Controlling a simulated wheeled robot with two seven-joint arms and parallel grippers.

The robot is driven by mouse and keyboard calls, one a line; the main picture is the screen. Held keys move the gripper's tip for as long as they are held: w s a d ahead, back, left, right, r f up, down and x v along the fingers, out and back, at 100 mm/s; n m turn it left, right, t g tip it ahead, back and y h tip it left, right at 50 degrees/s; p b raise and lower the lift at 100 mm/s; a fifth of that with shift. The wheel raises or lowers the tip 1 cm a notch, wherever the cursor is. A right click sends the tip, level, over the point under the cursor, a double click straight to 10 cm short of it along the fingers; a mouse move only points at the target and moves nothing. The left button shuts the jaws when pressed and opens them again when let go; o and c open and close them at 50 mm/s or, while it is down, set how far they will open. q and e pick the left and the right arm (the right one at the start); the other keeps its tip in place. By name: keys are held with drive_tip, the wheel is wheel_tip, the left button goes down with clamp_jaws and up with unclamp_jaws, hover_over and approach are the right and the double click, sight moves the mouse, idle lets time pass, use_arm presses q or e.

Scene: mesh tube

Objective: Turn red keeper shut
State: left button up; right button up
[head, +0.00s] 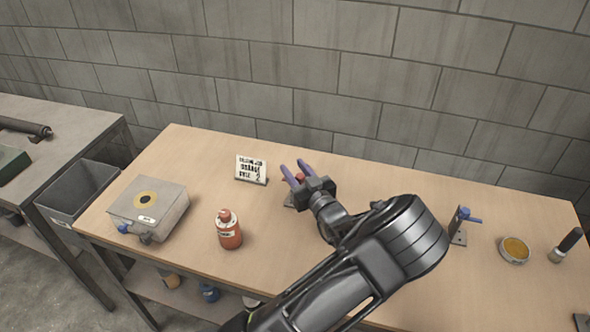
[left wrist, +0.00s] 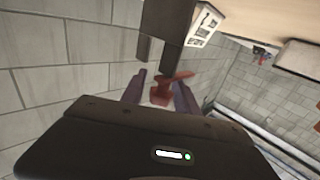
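The red keeper (head: 300,177) is a small red piece on a bracket near the middle of the table, mostly hidden by my gripper in the head view. In the left wrist view the red keeper (left wrist: 170,90) shows as a red-brown bar with a stem, in front of a dark grey bracket (left wrist: 160,35). My left gripper (head: 297,171) has its purple fingers apart, one on each side of the keeper. In the left wrist view the left gripper (left wrist: 160,90) shows a gap at the left finger; contact at the right finger cannot be told. My right gripper is not in view.
A sign (head: 251,169) stands left of the keeper. A red bottle (head: 229,232) and a grey box (head: 150,205) are farther left. A post with a blue handle (head: 460,225), a round tin (head: 514,249) and a black-handled tool (head: 566,245) are at right. A block wall stands behind.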

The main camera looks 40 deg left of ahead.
use_arm(q)
clamp_jaws()
